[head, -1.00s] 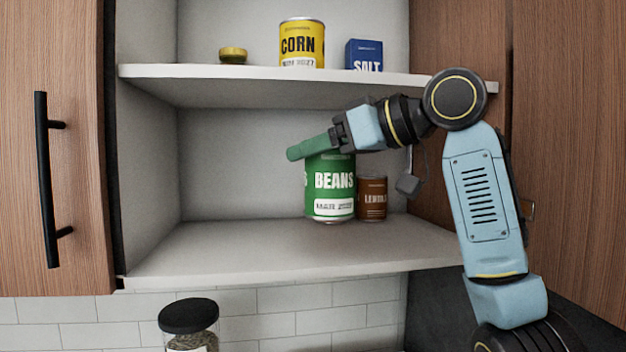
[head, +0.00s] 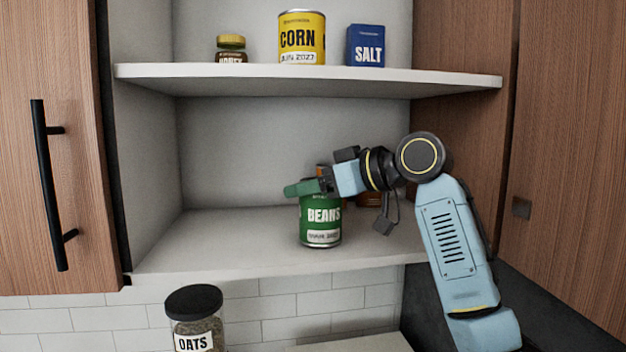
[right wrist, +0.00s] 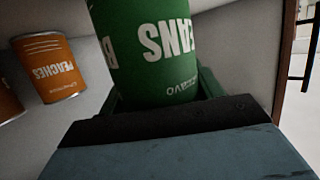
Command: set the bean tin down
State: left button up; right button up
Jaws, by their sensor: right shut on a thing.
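The green bean tin (head: 321,224) is upright at the lower shelf (head: 220,250), towards its front. My right gripper (head: 308,188) is shut on the upper part of the tin, reaching in from the right. In the right wrist view the tin (right wrist: 150,50) fills the upper middle, between the fingers. I cannot tell whether its base touches the shelf. My left gripper is out of view.
Behind my right gripper, orange-brown tins (head: 368,199) are mostly hidden. The right wrist view shows a peaches tin (right wrist: 52,68) at left. The upper shelf (head: 220,75) holds honey, corn and salt. The lower shelf is clear left of the bean tin.

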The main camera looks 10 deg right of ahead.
dwell(0.3)
jog(key=o, duration=0.9)
jog(key=shift+f, duration=0.25)
jog(key=shift+c, duration=0.2)
jog(key=o, duration=0.4)
jog(key=shift+o, duration=0.2)
jog(key=shift+r, duration=0.1)
jog(key=shift+r, duration=0.2)
jog(key=b+v, duration=0.2)
jog(key=v, duration=0.5)
jog(key=shift+s+b, duration=0.2)
jog(key=shift+b, duration=0.1)
jog(key=shift+d, duration=0.1)
